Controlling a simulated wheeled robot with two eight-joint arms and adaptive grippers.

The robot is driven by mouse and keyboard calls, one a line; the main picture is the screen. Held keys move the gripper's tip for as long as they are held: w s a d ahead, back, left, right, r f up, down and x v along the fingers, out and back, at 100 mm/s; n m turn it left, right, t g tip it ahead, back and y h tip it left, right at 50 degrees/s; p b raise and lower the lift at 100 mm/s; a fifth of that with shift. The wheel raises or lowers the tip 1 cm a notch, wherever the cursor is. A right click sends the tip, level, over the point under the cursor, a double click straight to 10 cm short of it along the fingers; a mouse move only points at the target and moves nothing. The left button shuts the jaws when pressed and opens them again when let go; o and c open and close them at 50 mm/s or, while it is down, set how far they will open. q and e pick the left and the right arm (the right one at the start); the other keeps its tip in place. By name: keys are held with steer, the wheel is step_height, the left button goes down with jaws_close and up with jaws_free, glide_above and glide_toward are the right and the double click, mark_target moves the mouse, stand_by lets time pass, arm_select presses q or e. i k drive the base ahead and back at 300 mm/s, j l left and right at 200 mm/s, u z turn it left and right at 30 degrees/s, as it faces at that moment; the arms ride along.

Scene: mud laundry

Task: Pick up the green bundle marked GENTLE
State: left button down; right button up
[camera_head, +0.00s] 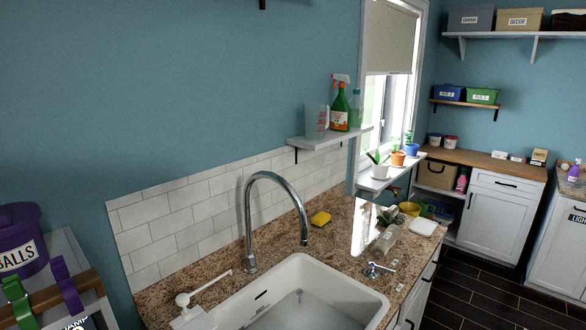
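I cannot make out a green bundle marked GENTLE in the head view. A green strap-like piece (16,301) hangs over a wooden bar at the lower left, beside a purple one (67,286); no word is readable on it. A green bin (481,96) with a small label stands on the far wall shelf, its label too small to read surely. Neither of my grippers is in view.
A granite counter (340,239) with a white sink (297,297) and a tall faucet (272,183) fills the foreground. A yellow sponge (320,218) and a clear bottle (385,238) lie on it. A purple tub (20,240) stands left. Dark floor (490,290) is open at right.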

mark_target(392, 215)
steer(key=k+l, duration=0.25)
steer(key=l, duration=0.7)
steer(key=k+l, duration=0.15)
steer(key=l, duration=0.5)
steer(key=i+l+u, duration=0.1)
steer(key=i+l, duration=0.9)
